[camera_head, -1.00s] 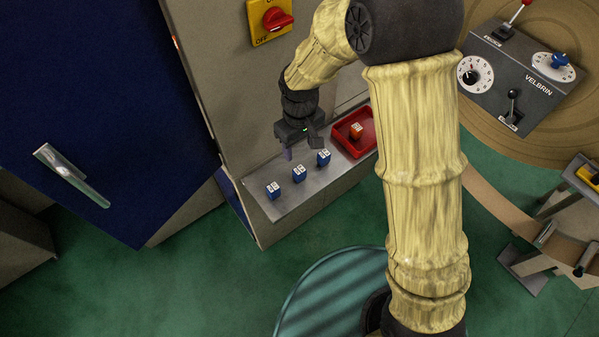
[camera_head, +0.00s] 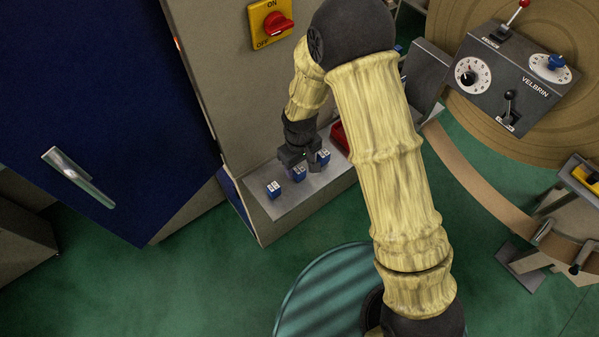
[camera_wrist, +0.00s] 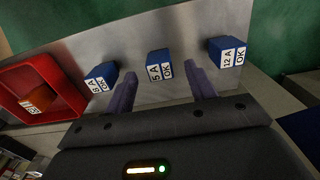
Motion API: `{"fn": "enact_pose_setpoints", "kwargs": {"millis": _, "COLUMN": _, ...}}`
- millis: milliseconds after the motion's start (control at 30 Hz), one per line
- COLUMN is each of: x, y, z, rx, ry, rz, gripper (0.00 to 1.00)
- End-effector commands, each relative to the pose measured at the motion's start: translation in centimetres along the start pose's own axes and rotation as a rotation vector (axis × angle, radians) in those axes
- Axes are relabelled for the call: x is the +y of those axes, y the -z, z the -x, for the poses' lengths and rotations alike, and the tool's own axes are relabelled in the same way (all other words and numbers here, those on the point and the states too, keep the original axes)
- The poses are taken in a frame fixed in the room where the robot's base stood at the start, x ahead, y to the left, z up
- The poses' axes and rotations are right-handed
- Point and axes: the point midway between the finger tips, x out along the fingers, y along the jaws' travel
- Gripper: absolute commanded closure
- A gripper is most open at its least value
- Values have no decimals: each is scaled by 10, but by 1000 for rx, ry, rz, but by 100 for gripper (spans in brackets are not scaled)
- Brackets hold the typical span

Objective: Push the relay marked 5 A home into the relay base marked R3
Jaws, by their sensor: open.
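Three blue relays with white labels stand in a row on a grey metal shelf (camera_head: 262,209). The relay marked 5 A (camera_wrist: 158,61) is the middle one, and it also shows in the head view (camera_head: 299,174). The relay marked 12 A (camera_wrist: 228,48) is on its right in the wrist view; another (camera_wrist: 101,74), with a label that may read 8 A, is on its left. My gripper (camera_wrist: 164,76) is open, its purple fingers pointing toward the 5 A relay, one toward each side of it. I cannot tell whether they touch it. No base marked R3 can be made out.
A red tray (camera_wrist: 73,84) with an orange relay (camera_wrist: 38,100) sits at the shelf's end; my arm mostly hides it in the head view. A yellow switch plate with a red knob (camera_head: 279,24) is on the cabinet above. A blue door (camera_head: 110,90) stands left.

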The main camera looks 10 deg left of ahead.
Motion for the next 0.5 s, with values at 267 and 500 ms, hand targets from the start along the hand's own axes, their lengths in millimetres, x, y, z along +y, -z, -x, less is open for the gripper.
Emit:
{"fn": "enact_pose_setpoints", "kwargs": {"millis": 267, "x": 0, "y": -4, "z": -24, "rx": -5, "ry": 1, "rz": 0, "gripper": 45}}
{"fn": "enact_pose_setpoints", "kwargs": {"millis": 500, "x": 0, "y": -4, "z": -48, "rx": -2, "ry": 0, "rz": 0, "gripper": 45}}
